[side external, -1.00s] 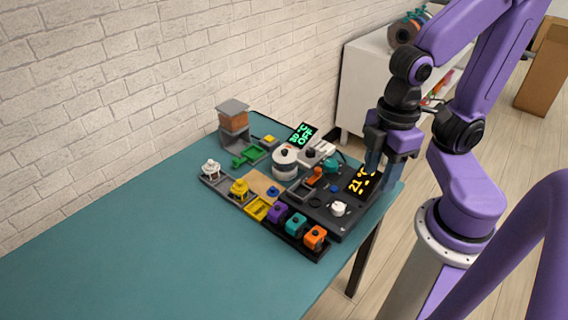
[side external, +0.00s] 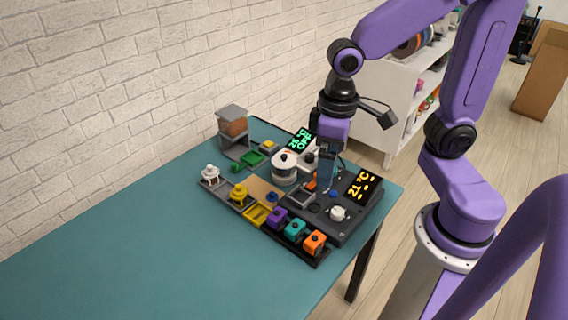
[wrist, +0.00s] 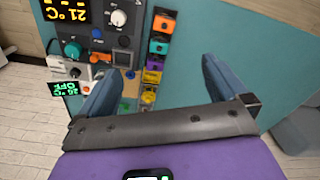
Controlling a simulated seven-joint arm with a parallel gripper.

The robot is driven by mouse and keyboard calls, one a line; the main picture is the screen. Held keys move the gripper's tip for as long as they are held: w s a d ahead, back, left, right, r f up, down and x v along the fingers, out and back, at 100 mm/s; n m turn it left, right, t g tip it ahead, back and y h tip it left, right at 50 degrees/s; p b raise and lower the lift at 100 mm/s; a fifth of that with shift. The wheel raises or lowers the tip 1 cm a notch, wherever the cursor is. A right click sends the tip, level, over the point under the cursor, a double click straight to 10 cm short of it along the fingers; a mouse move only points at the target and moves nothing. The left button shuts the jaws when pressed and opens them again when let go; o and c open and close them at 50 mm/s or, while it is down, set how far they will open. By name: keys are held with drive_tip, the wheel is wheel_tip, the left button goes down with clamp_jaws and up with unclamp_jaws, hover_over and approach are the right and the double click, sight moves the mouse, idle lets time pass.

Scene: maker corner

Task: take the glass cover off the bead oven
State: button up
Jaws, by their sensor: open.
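A round white pot-like unit (side external: 284,168) with a dark knob on top stands beside a green display (side external: 300,139) that shows OFF; I take it for the bead oven, with its cover on top. I cannot tell whether that cover is glass. My gripper (side external: 325,186) is open, pointing down just right of it, over the black control unit (side external: 352,215). In the wrist view my gripper (wrist: 155,82) has its fingers wide apart with nothing held between them. The green display (wrist: 68,88) shows left of the left finger, which may hide the round unit.
The black unit has an orange display (side external: 362,185) reading 21 °C and a white knob (side external: 338,213). Purple, teal and orange blocks (side external: 315,241) line its front. A brown-and-grey tower (side external: 232,125) stands at the back. The left of the teal table (side external: 130,250) is clear.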

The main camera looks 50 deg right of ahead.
drive_tip(key=w+d+f+m, duration=0.1)
drive_tip(key=w+d+m, duration=0.1)
drive_tip(key=w+m, duration=0.4)
drive_tip(key=w+d+f+m, duration=0.1)
drive_tip(key=w+d+m, duration=0.1)
drive_tip(key=w+m, duration=0.45)
drive_tip(key=m, duration=1)
hover_over(284, 155)
wheel_tip(284, 155, down, 5)
drive_tip(key=f, duration=1.1)
drive_tip(key=shift+s+d+f, duration=0.25)
drive_tip(key=shift+f, duration=0.05)
drive_tip(key=shift+w+a+f, duration=0.15)
drive_tip(key=shift+f, duration=1.3)
drive_tip(key=shift+w+a+f, duration=0.1)
drive_tip(key=shift+f, duration=1.3)
drive_tip(key=shift+c, duration=0.3)
drive_tip(key=c, duration=0.8)
